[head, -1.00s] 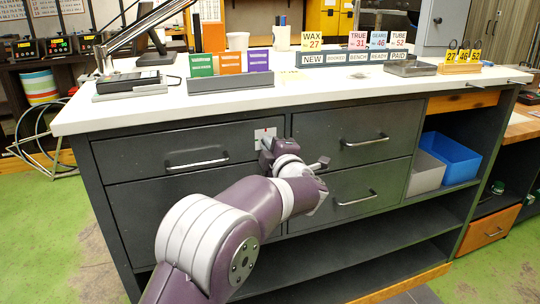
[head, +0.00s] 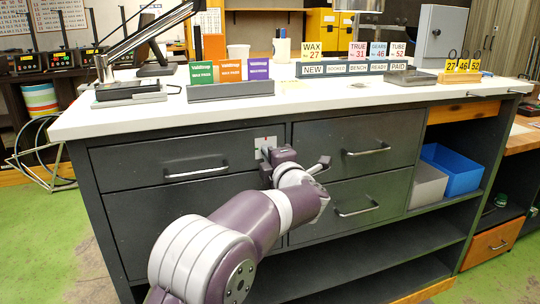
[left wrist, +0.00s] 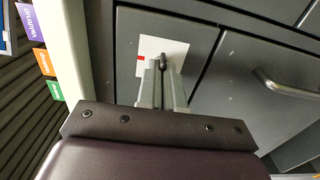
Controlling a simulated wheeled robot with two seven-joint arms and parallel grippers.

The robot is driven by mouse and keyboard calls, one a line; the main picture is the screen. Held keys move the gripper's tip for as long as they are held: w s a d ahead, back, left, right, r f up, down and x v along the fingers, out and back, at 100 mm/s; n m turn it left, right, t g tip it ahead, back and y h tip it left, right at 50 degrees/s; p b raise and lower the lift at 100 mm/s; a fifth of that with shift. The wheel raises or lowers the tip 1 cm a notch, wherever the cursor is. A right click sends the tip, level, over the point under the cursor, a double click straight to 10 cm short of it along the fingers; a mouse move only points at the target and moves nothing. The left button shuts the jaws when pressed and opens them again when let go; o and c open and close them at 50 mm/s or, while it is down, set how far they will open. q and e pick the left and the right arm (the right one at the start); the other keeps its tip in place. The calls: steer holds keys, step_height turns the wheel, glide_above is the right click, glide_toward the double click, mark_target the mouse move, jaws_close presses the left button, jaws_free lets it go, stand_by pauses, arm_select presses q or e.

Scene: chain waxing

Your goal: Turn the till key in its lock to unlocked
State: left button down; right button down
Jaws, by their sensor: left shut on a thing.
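A pale lock plate (head: 264,142) with a small red mark is on the grey cabinet front, near the right end of the upper left drawer. It also shows in the left wrist view (left wrist: 176,47), with the red mark at its left. My left gripper (head: 268,154) is right in front of the plate. In the left wrist view its fingers (left wrist: 161,75) are close together over the plate, shut on the till key. The key is mostly hidden between the fingers, so its angle and how deep it sits cannot be told. My right gripper is not in view.
Drawer handles (head: 196,171) stick out to the left and right of the lock. The white counter top (head: 150,112) overhangs above, with card holders and signs on it. A blue bin (head: 452,168) sits in the right shelf. Open floor lies at the left.

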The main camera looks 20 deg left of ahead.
arm_select(q)
steer(key=c, duration=1.3)
jaws_free()
steer(key=p+v, duration=0.1)
steer(key=v, duration=1.1)
steer(key=shift+s+d, duration=0.2)
steer(key=shift+s, duration=0.05)
